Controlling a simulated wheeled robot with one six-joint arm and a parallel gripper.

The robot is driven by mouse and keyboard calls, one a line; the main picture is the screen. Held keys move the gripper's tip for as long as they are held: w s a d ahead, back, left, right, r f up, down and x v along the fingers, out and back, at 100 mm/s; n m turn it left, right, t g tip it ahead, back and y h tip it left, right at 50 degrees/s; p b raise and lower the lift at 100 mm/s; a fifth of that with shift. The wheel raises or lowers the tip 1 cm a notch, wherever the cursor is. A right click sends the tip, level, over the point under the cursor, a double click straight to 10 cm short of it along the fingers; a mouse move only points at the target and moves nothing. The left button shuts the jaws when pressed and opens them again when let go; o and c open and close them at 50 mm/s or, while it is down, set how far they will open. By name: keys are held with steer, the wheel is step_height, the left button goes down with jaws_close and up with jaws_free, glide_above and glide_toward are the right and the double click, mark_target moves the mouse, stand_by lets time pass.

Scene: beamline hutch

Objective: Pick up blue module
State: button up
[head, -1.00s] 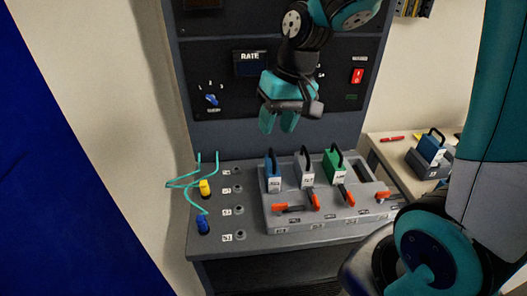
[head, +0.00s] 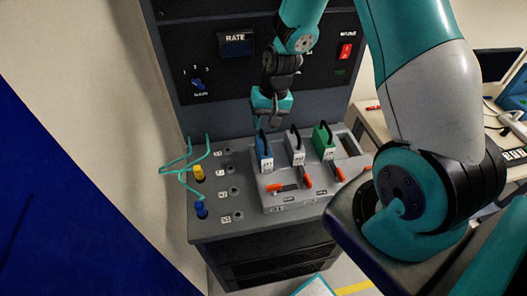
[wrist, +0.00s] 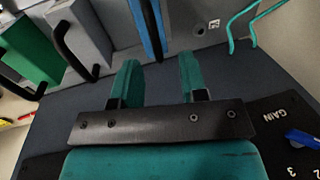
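The blue module (head: 264,153) stands upright in the grey rack at its left end, with a black loop handle on top. My gripper (head: 271,122) is just above and behind that handle in the head view. In the wrist view my gripper (wrist: 157,82) has its two teal fingers spread apart with nothing between them. The blue module (wrist: 149,30) shows there at the top edge, beyond the fingertips and roughly in line with the gap. Its black handle (wrist: 157,22) faces the gap and looks clear of the fingers. The module's lower part is out of the wrist view.
A grey module (head: 296,150) and a green module (head: 324,142) stand to the right in the rack (head: 290,203). Orange-handled clamps (head: 284,187) lie in front. Blue and yellow plugs (head: 201,209) with teal cables are at left. A control panel (head: 205,55) rises behind.

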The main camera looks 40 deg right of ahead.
mark_target(263, 135)
steer(key=shift+s+a+f+p, duration=0.1)
steer(key=shift+f+p, duration=0.35)
steer(key=shift+f, duration=0.05)
steer(key=shift+a+f+p, duration=0.15)
steer(key=shift+f+p, duration=0.3)
steer(key=shift+f, duration=0.65)
steer(key=shift+a+f+p, duration=0.1)
steer(key=shift+f+p, duration=0.35)
steer(key=shift+f, duration=0.65)
jaws_close()
